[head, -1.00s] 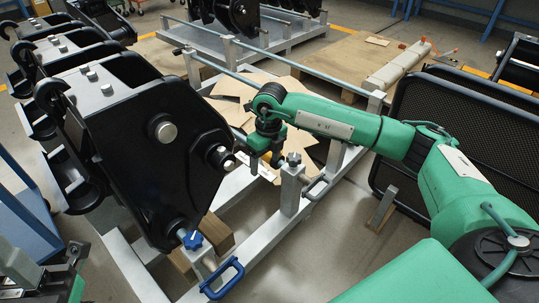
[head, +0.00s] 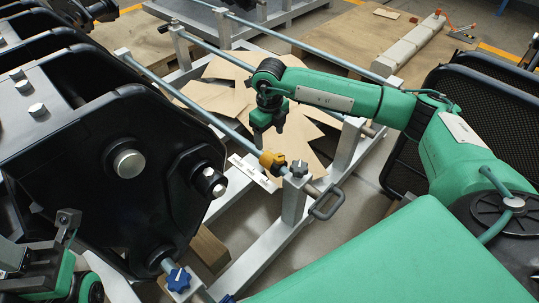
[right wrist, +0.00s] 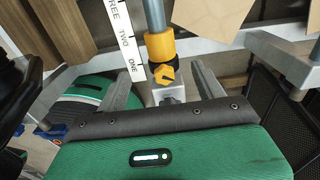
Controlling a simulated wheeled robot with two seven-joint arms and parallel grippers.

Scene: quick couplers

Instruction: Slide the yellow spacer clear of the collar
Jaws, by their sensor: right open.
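My right gripper (head: 268,128) is open and empty above the spacer. Its fingers (right wrist: 164,84) stand apart on both sides, not touching it. My left gripper (head: 66,222) is at the lower left, its opening unclear.
A white scale (right wrist: 119,32) marked ONE, TWO, THREE lies beside the rod. A large black coupler (head: 110,185) fills the left. A grey handle (head: 327,202) sticks out near the post. Cardboard sheets (head: 228,68) lie behind. A black mesh panel (head: 470,100) stands at the right.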

